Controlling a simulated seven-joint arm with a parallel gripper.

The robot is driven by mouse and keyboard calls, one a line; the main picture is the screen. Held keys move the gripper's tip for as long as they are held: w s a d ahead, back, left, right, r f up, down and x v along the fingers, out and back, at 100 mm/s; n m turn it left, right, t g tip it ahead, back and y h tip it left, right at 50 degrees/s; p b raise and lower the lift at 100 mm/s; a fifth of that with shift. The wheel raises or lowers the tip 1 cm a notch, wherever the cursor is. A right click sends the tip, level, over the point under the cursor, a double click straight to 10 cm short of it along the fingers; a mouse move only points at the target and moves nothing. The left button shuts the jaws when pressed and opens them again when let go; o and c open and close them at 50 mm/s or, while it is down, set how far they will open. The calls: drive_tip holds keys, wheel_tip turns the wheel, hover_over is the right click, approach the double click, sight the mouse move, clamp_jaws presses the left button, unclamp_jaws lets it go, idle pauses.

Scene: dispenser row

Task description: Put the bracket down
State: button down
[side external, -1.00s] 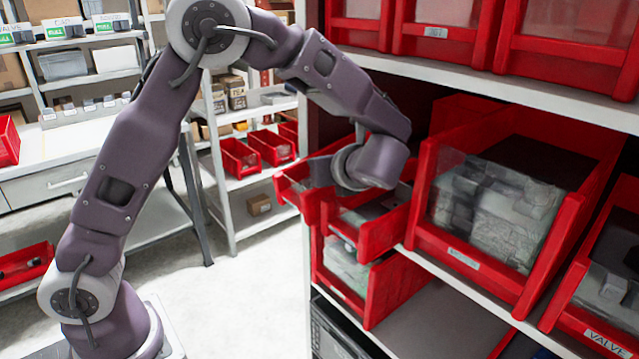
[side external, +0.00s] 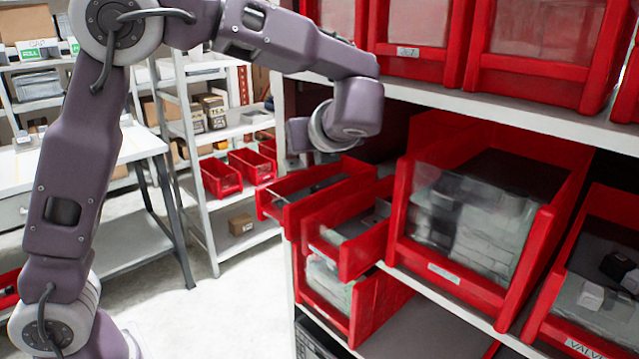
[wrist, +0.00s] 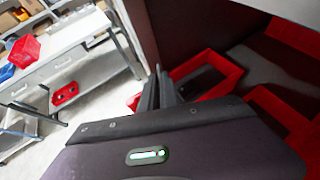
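My gripper (wrist: 157,92) shows in the wrist view as two dark fingers close together, with no bracket visible between them. In the side external view the hand (side external: 300,138) is above and behind the small red bins, mostly hidden by my wrist, and its fingertips are not clear. I cannot pick out a bracket for certain. The left small red bin (side external: 275,207) has grey, indistinct contents. The small red bin beside it (side external: 352,262) has a clear front and grey contents.
A large red bin (side external: 480,285) with a clear front and grey packets stands right of the small ones. A white shelf (side external: 520,118) with more red bins is above. Another red bin (side external: 360,318) is below.

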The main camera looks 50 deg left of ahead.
drive_tip(key=s+d+r+m+t+h, duration=0.1)
drive_tip(key=s+d+m+t+h, duration=0.2)
drive_tip(key=d+m+t+h, duration=0.65)
drive_tip(key=d+f+m+g, duration=0.1)
drive_tip(key=f, duration=0.2)
drive_tip(key=d+f+m+g+h, duration=0.1)
drive_tip(key=f, duration=0.2)
drive_tip(key=d+f+m+g, duration=0.1)
drive_tip(key=d+f, duration=0.1)
drive_tip(key=f, duration=0.2)
drive_tip(key=shift+m+h, duration=0.25)
drive_tip(key=c, duration=2)
unclamp_jaws()
drive_tip(key=shift+f, duration=0.15)
drive_tip(key=shift+o, duration=0.5)
